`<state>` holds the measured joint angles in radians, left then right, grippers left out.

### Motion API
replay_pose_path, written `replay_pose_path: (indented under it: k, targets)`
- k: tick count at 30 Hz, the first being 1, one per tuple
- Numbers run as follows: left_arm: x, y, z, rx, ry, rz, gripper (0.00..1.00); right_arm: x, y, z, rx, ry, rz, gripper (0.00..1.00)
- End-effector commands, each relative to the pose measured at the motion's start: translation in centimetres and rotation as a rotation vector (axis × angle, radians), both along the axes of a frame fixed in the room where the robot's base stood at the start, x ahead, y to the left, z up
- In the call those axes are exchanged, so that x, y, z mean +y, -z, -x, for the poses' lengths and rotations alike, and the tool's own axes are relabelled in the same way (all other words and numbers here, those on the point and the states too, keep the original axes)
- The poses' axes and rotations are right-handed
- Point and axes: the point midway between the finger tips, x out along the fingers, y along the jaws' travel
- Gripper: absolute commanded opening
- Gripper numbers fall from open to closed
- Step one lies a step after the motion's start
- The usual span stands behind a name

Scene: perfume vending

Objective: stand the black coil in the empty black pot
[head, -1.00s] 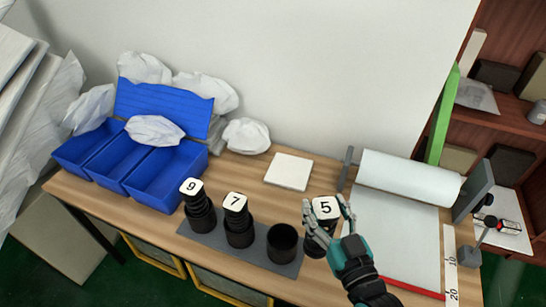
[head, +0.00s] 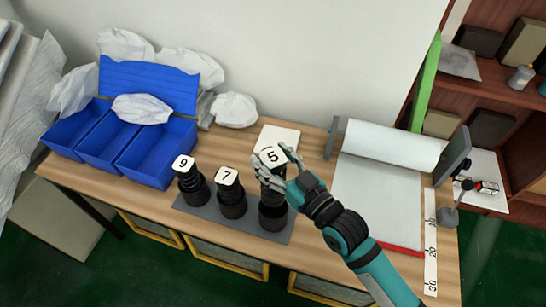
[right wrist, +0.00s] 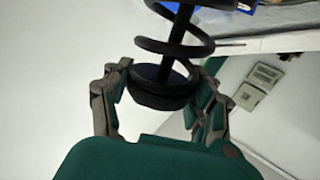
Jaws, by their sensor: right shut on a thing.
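The black coil (head: 270,184) carries a white tag with the number 5. My right gripper (head: 279,165) is shut on its upper end, below the tag. The coil is upright over the black pot (head: 272,217) at the right end of the grey mat (head: 250,224). The coil's lower end meets the pot's rim in the picture; I cannot tell whether it is inside or just above. In the right wrist view the coil (right wrist: 178,46) runs from a dark round end piece (right wrist: 163,90) between my fingers. My left gripper is not in view.
Two more black pots hold coils tagged 9 (head: 193,188) and 7 (head: 230,204), close to the left. Behind are blue bins (head: 150,160) and a white square (head: 279,137). A paper roll (head: 389,146) stands right. Bare tabletop (head: 310,222) lies right of the mat.

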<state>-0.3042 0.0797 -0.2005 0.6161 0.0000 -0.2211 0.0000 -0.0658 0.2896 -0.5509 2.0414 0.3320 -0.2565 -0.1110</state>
Motion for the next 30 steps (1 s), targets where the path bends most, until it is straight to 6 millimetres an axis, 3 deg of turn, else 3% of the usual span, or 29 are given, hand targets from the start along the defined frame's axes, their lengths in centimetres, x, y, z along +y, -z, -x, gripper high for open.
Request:
replay_pose_path:
  k: [13,30]
  targets:
    - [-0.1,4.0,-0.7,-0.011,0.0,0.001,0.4,0.0,3.6,0.0,-0.003,0.001,-0.001,0.03]
    - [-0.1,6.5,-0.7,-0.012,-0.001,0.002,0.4,0.0,8.1,0.0,-0.002,0.0,-0.001,0.03]
